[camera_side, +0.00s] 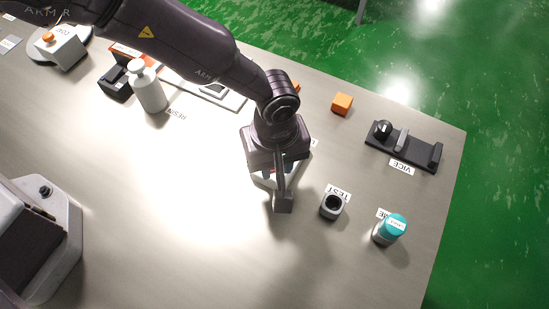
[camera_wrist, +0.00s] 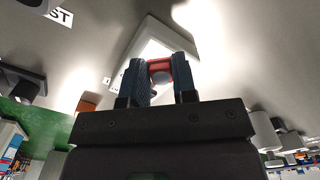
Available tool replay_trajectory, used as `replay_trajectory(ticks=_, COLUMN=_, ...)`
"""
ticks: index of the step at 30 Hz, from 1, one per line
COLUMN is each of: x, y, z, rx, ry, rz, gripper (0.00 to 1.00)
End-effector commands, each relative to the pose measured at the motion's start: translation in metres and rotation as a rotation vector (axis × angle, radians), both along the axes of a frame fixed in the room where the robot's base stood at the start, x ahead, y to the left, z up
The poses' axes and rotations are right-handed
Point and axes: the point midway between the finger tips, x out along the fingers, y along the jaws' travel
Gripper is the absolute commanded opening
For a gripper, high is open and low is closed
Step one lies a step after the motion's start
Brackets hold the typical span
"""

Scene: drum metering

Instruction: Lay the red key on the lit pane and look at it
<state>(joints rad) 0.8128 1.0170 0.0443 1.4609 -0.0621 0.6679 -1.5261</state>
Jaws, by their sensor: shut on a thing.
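My gripper (camera_wrist: 159,82) is shut on the red key (camera_wrist: 159,65), whose red part shows between the two dark fingers in the wrist view. A grey rounded shape sits just below the red part, and the rest of the key is hidden. The lit pane (camera_wrist: 150,50) is a bright panel in a white frame, behind the fingers in the wrist view. In the side view my gripper (camera_side: 268,170) is over the white frame (camera_side: 262,182), and my wrist hides most of it. I cannot tell whether the key touches the pane.
A small grey container (camera_side: 333,206) labelled TEST and a teal-capped jar (camera_side: 391,228) stand to the right. A black vice (camera_side: 404,147) and an orange block (camera_side: 342,103) are farther back. A white bottle (camera_side: 150,90) is at left. The table's front middle is clear.

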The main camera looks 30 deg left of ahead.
Motion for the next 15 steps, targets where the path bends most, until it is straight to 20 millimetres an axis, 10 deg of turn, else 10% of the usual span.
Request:
replay_trajectory(ticks=6, x=-0.0002, y=0.0001, z=-0.0047, rx=0.001, ry=0.001, rz=0.0, gripper=0.04)
replay_trajectory(ticks=7, x=0.0, y=0.0, z=-0.0041, rx=0.0, ry=0.0, rz=0.0, gripper=0.33)
replay_trajectory(ticks=9, x=0.0, y=0.0, z=-0.0039, rx=0.0, ry=0.0, rz=0.0, gripper=0.49)
replay_trajectory(ticks=15, x=-0.0001, y=0.0001, z=-0.0037, rx=0.0, ry=0.0, rz=0.0, gripper=0.51)
